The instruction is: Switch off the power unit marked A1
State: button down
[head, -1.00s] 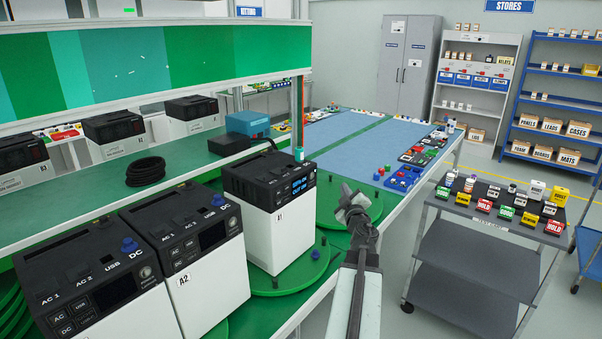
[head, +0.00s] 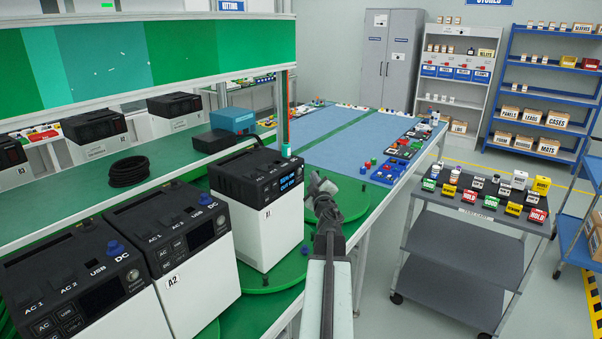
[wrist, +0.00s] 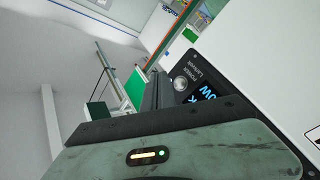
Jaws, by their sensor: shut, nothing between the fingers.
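A white power unit with a black top (head: 281,240) stands on a green turntable disc (head: 288,272). Its small front label looks like "1" with a first character I cannot read for sure. Its blue display (head: 287,183) is lit and reads "OUT ON". In the wrist view, a round button (wrist: 181,84) sits beside the lit display (wrist: 206,92), with "POWER" lettering near it. My gripper (head: 320,183) is shut and empty, just right of this unit's front panel and apart from it in the head view. Unit A2 (head: 205,265) stands to its left, its display dark.
Another unit (head: 120,300) stands at the front left, with more units on the shelf behind. A black cable coil (head: 128,171) and a blue box (head: 232,120) lie on the shelf. A grey cart (head: 440,262) with small coloured boxes stands at the right. Open floor lies around it.

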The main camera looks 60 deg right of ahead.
jog(key=shift+w, duration=1.3)
dwell(1.0)
jog(key=shift+w, duration=0.4)
jog(key=shift+w, duration=0.35)
dwell(0.5)
jog(key=shift+s, duration=0.75)
jog(key=s, duration=0.5)
dwell(0.5)
